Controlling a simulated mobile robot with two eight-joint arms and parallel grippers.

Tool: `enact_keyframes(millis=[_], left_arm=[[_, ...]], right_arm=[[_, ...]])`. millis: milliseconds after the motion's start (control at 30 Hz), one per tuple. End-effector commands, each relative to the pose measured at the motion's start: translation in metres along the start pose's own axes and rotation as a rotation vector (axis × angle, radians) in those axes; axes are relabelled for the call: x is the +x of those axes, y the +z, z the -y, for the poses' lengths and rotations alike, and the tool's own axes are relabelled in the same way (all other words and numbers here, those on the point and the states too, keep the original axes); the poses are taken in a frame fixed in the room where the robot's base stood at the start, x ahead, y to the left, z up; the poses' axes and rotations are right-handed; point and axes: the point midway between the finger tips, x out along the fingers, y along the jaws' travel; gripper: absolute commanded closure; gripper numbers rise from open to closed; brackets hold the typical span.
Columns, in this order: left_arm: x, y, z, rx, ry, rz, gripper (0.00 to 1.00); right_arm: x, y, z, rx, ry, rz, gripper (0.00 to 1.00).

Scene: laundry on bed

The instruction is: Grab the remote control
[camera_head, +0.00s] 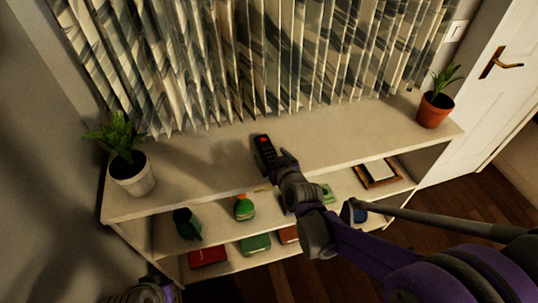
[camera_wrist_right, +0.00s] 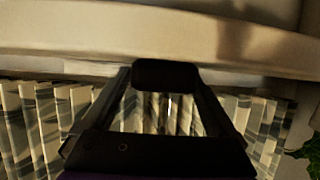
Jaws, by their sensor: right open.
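The black remote control (camera_head: 264,152), with a red button near its far end, is at the shelf top in the middle of the head view. My right gripper (camera_head: 284,158) is open at the remote's near right side. The head view does not clearly show whether they touch. In the right wrist view, a dark block (camera_wrist_right: 165,74) lies between the tips of my right gripper (camera_wrist_right: 165,90). It looks like the remote, but its details are too dark to tell. A grey and purple part of my left arm shows at the bottom left of the head view, without visible fingers.
The shelf unit (camera_head: 205,205) holds a white-potted plant (camera_head: 131,174) at left and an orange-potted plant (camera_head: 434,108) at right. A pleated curtain (camera_head: 250,60) hangs behind.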

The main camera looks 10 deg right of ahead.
Motion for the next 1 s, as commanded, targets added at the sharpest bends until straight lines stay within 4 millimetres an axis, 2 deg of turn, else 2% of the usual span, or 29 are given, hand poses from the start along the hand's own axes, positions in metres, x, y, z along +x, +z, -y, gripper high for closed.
enact_keyframes(millis=[300, 800, 1000], left_arm=[[0.0003, 0.0002, 0.0, 0.0, 0.0, 0.0, 1.0], [0.0003, 0.0002, 0.0, 0.0, 0.0, 0.0, 1.0], [0.0003, 0.0002, 0.0, 0.0, 0.0, 0.0, 1.0]], right_arm=[[0.005, 0.0001, 0.0001, 0.0, 0.0, 0.0, 0.09], [0.0049, 0.0, 0.0001, 0.0, 0.0, 0.0, 0.99], [0.0048, -0.0002, 0.0001, 0.0, 0.0, 0.0, 1.0]])
